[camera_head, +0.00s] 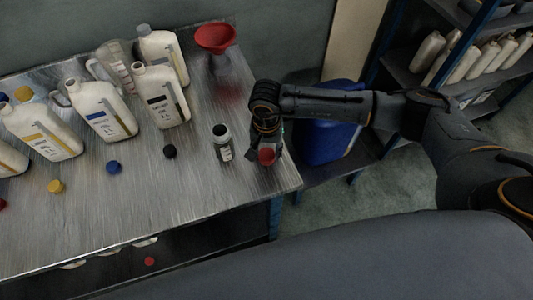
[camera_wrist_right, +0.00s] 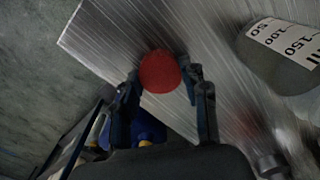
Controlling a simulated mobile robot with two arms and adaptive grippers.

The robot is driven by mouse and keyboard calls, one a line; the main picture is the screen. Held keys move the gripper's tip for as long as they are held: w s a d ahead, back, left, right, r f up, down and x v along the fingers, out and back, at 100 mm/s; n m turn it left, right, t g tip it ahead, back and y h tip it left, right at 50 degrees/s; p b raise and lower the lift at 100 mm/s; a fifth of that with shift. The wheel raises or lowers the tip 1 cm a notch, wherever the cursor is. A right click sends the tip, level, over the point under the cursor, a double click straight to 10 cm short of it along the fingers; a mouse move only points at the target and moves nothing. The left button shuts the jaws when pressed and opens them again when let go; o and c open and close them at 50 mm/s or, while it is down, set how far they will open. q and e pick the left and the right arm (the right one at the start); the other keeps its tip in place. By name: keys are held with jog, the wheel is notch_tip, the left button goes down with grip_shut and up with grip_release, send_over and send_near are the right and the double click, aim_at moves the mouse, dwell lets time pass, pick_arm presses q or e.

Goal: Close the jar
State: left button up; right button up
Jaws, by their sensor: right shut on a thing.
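The open jar (camera_head: 222,143) stands upright on the metal table, with a dark mouth and a white label with printed marks. Part of it also shows at the upper right of the right wrist view (camera_wrist_right: 275,62), where its label carries numbers. My right gripper (camera_head: 267,150) is just right of the jar, apart from it, and is shut on a red lid (camera_head: 267,156). In the right wrist view the red lid (camera_wrist_right: 160,72) sits between the two fingertips. My left gripper is not in view.
The metal table (camera_head: 125,215) holds several white jugs (camera_head: 162,97), a red funnel (camera_head: 215,38), a black cap (camera_head: 170,151), a blue cap (camera_head: 113,167) and a yellow cap (camera_head: 56,186). A blue barrel (camera_head: 325,135) stands beyond the table's right edge.

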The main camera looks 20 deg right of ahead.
jog(key=shift+r, duration=0.1)
jog(key=shift+r+b, duration=0.55)
jog(key=shift+w+r+b, duration=0.1)
jog(key=shift+r+b, duration=0.45)
jog(key=shift+r, duration=0.15)
jog(key=s+a+r+b, duration=0.4)
jog(key=s+a+r, duration=0.4)
jog(key=a+r, duration=0.2)
jog(key=shift+s+a+r, duration=0.2)
jog(key=shift+s+a, duration=0.1)
jog(key=shift+a, duration=0.3)
jog(key=d+n, duration=0.4)
jog(key=d, duration=1.3)
jog(key=shift+f+n, duration=0.3)
jog(key=shift+n, duration=0.1)
